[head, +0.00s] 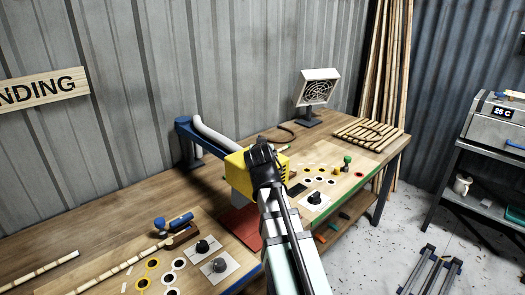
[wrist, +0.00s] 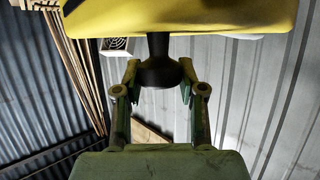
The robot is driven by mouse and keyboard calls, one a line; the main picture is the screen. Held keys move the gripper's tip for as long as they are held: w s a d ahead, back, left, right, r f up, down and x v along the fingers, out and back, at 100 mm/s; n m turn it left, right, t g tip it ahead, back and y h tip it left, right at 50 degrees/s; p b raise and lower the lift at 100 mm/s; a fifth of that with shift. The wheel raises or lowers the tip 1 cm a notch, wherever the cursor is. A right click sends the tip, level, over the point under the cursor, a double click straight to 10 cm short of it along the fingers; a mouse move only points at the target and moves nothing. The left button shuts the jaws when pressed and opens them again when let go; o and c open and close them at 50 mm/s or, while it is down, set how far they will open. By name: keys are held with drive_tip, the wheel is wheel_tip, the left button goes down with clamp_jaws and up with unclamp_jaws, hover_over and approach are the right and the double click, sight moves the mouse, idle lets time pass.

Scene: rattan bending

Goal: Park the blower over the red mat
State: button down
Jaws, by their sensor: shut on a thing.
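The blower (head: 237,166) is a yellow box on a blue swing arm (head: 200,140) with a pale hose, at the middle of the bench in the head view. Its yellow body (wrist: 200,17) also fills the top of the wrist view, with a black knob on it. My gripper (head: 262,157) is shut on this knob; both fingers show beside it in the wrist view (wrist: 160,76). The red mat (head: 240,228) lies on the bench below the blower, partly hidden by my arm. The pale nozzle appears near the mat's far edge; exact alignment is unclear.
Dial plates (head: 205,250) and rattan poles (head: 120,270) lie at the front left. Marked spots, pegs and another dial (head: 316,198) lie to the right. A fan heater (head: 317,92) and slatted rack (head: 368,133) stand at the back right. A steamer-like box (head: 500,125) is farther right.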

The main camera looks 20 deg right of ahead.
drive_tip(key=c, duration=0.7)
unclamp_jaws()
drive_tip(key=v, duration=1.1)
drive_tip(key=shift+s+a+r, duration=0.1)
drive_tip(key=shift+s+r, duration=0.15)
drive_tip(key=shift+s, duration=0.05)
